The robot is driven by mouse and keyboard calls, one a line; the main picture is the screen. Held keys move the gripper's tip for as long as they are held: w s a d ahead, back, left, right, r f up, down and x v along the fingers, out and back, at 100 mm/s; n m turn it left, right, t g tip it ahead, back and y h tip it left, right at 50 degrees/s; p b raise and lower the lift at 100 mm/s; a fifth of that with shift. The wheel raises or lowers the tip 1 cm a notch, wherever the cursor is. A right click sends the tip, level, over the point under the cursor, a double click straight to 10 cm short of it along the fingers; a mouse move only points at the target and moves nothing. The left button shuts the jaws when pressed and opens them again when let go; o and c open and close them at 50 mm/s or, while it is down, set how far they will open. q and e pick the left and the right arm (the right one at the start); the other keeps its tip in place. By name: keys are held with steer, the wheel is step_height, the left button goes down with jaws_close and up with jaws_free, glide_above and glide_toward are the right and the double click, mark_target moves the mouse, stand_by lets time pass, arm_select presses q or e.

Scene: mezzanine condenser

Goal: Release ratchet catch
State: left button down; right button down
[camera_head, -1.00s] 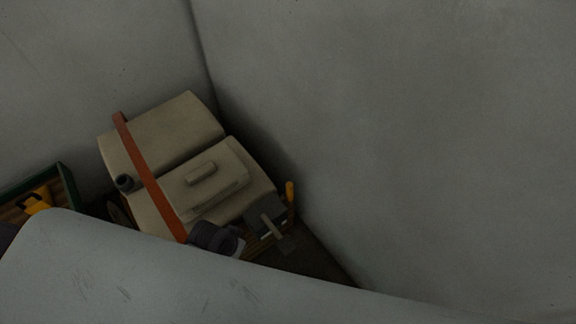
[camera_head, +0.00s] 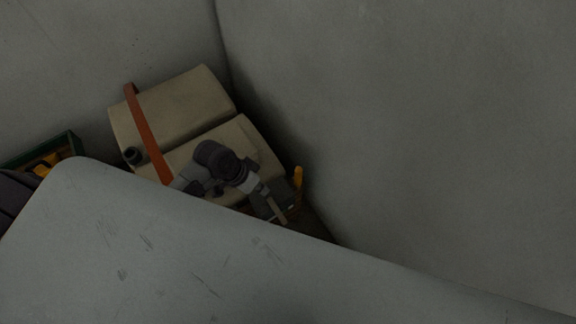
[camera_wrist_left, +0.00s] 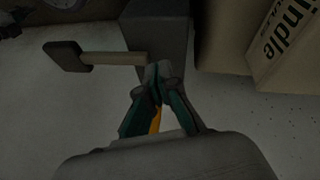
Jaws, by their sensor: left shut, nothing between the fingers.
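A beige tank-like unit (camera_head: 178,108) stands in the wall corner with an orange strap (camera_head: 150,138) over it. A dark grey block (camera_wrist_left: 155,35) lies beside it. A mallet-like tool with a dark head (camera_wrist_left: 67,56) has its light handle (camera_wrist_left: 115,58) reaching to the block; the handle also shows in the head view (camera_head: 278,209). I cannot make out a ratchet catch for certain. My left gripper (camera_head: 264,200) is in front of the unit near the block. In the left wrist view its fingers (camera_wrist_left: 158,72) are shut and empty by the handle's end. My right gripper is not shown.
A green-edged tray (camera_head: 72,146) with yellow items is at the left. A yellow-orange upright piece (camera_head: 298,177) stands by the block. Grey walls close the corner; a large pale surface fills the foreground.

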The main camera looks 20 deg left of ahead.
mark_target(298, 179)
arm_select(q)
steer(key=w+a+r+m+h, duration=0.1)
steer(key=w+a+r+h, duration=0.2)
steer(key=w+r, duration=0.5)
steer(key=shift+w+a+r+m+g+b, duration=0.3)
steer(key=shift+w+a+b, duration=0.1)
steer(key=shift+a, duration=0.4)
steer(key=shift+f, duration=0.15)
steer(key=d+f, duration=0.8)
steer(key=d, duration=0.1)
steer(key=shift+s+d, duration=0.25)
steer(key=shift+s, duration=0.05)
steer(key=shift+r+p, duration=0.1)
steer(key=shift+p, duration=0.2)
